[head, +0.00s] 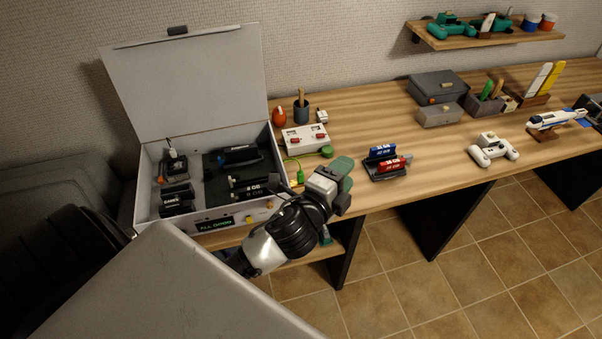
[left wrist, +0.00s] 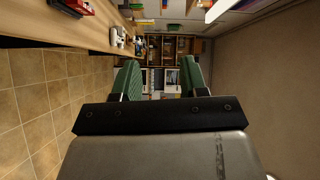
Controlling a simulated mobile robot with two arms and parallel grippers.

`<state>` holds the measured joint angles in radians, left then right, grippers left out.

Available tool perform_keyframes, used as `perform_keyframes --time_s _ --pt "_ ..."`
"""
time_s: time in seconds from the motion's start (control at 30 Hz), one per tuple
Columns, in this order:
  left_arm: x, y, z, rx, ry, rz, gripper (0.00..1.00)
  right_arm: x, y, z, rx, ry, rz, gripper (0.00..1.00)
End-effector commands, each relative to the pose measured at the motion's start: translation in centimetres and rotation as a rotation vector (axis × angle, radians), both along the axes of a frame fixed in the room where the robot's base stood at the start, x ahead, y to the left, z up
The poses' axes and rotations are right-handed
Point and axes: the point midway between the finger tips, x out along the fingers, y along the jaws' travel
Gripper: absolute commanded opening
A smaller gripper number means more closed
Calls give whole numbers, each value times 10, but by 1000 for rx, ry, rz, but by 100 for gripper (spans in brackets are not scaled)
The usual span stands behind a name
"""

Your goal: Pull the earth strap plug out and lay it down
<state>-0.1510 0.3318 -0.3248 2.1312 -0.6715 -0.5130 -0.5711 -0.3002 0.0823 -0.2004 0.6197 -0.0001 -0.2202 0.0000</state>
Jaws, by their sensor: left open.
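A green plug-like piece (head: 300,174) with a thin green lead shows beside the right wall of the open grey case (head: 135,92), near its front corner. It looks like the earth strap plug, but it is too small to tell how it is seated. My left gripper (head: 344,181) is over the table's front edge, to the right of the case and apart from the green piece. In the left wrist view the green-padded fingers (left wrist: 160,78) are spread with nothing between them. My right gripper is not in view.
A white box with red parts (head: 305,138) and a green round piece (head: 327,151) lie behind my gripper. A rack with blue and red cartridges (head: 387,163) stands to its right. A white controller (head: 493,150) lies farther right. Bare wood (head: 365,115) lies behind the rack.

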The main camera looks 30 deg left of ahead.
Motion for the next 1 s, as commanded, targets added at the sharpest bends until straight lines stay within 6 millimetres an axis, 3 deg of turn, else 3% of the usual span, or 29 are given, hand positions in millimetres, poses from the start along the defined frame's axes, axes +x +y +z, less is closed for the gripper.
perform_keyframes --time_s 0.03,0.1,0.27,0.43,0.57,0.77,0.97,1.0 --pt "9 -10 19 121 -98 -63 44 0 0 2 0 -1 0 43" --pt "16 -26 39 298 -231 -151 44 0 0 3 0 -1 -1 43" --pt "23 -65 64 708 -516 -346 44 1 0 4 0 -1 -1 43" --pt "23 -97 58 1148 -786 -562 44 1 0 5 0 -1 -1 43" --pt "22 -107 36 1479 -967 -747 44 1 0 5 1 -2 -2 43" --pt "29 -86 -13 1950 -1183 -1095 44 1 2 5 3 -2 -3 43" --pt "43 -17 -53 2320 -1286 -1570 44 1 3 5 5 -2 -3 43" --pt "46 2 -58 -2314 1256 1641 44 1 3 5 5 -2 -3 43"
